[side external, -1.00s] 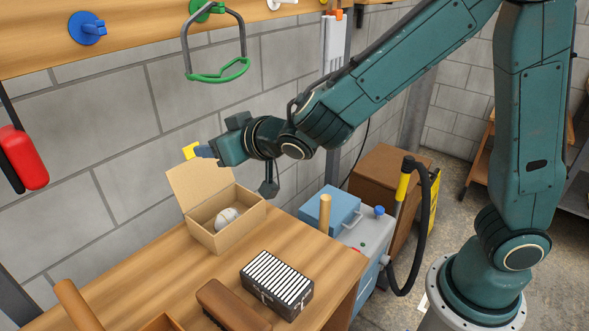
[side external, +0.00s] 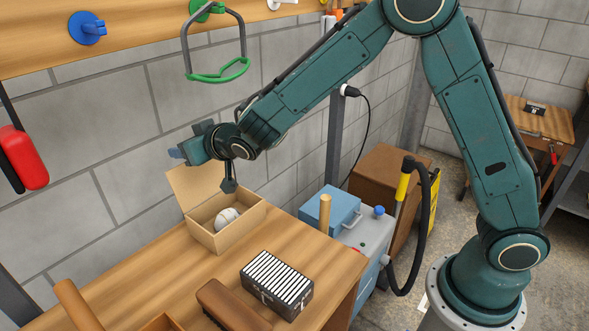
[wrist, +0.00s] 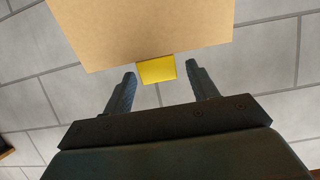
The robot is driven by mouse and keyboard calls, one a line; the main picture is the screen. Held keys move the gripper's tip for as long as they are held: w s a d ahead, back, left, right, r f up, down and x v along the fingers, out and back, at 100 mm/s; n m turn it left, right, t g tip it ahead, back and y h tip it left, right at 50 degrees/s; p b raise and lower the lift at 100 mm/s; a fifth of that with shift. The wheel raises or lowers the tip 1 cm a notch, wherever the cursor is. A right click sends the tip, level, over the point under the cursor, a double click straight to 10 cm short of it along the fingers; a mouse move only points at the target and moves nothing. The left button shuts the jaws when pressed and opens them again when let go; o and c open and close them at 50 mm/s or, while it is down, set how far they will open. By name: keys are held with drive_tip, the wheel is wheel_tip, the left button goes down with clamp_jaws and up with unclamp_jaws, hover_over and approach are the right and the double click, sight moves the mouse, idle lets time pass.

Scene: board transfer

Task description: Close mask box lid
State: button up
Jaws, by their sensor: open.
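The mask box (side external: 232,232) is an open cardboard box on the wooden workbench, near the wall. A rounded white mask (side external: 227,217) lies inside it. Its lid (side external: 190,187) stands raised at the box's left side and also fills the top of the wrist view (wrist: 145,32). A yellow tab (wrist: 156,70) sticks out from the lid's edge. In the side view the tab is hidden by my gripper (side external: 176,153), which is at the lid's upper edge. In the wrist view my gripper (wrist: 161,80) is open, with the tab between its fingertips and gaps on both sides.
A striped black-and-white block (side external: 277,283) and a brown brush-like block (side external: 232,306) lie on the workbench (side external: 160,275). A green-handled item (side external: 215,75) hangs on the wall above. A blue toolbox (side external: 330,207) stands on a cart to the right. The bench left of the box is clear.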

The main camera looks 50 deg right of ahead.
drive_tip(key=shift+w+f, duration=0.1)
drive_tip(key=shift+w, duration=0.1)
clamp_jaws()
drive_tip(key=shift+s, duration=0.15)
